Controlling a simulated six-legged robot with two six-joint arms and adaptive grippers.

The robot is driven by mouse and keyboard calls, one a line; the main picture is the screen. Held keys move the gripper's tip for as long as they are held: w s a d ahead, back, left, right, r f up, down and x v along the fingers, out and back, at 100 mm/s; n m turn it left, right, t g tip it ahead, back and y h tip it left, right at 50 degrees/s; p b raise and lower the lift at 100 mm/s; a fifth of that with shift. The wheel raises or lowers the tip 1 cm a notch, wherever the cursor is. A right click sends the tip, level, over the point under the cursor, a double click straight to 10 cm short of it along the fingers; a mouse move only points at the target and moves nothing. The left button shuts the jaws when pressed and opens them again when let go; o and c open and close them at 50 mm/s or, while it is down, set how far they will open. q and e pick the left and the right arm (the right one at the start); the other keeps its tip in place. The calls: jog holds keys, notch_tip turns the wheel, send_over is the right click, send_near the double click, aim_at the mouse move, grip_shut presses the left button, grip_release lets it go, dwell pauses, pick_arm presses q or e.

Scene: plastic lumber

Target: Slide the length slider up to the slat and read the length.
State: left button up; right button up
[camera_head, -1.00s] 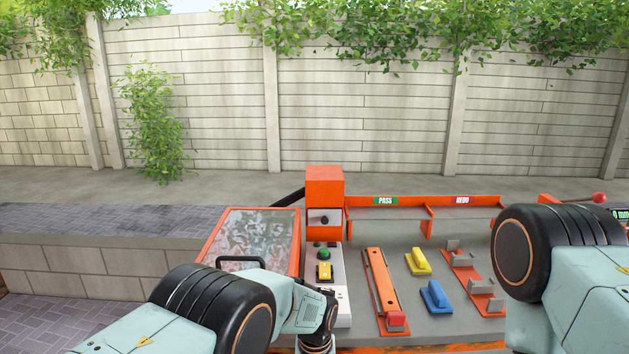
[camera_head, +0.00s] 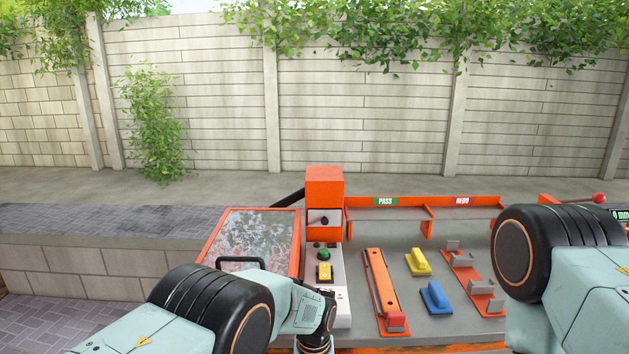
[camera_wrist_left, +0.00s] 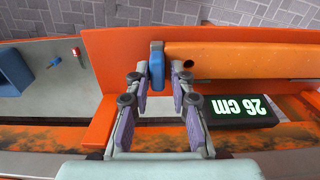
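In the left wrist view a blue slider (camera_wrist_left: 157,66) stands upright at the left end of a light orange slat (camera_wrist_left: 235,60). The two look very close; I cannot tell whether they touch. My left gripper (camera_wrist_left: 158,80) is open, with its fingertips on either side of the slider and gaps showing. In the head view the left gripper is hidden below the frame edge, and only the right arm's upper part shows.
An orange wall (camera_wrist_left: 110,62) borders the slat in the left wrist view. In the head view the bench (camera_head: 430,325) carries a yellow block (camera_head: 418,262), a blue block (camera_head: 436,297), an orange bar tool (camera_head: 380,285) and PASS and REDO bays (camera_head: 424,212) at the back.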

pick_arm(q)
jog(key=o, duration=0.4)
notch_tip(320, 180, up, 7)
jog(key=p, duration=0.6)
jog(key=shift+p, duration=0.4)
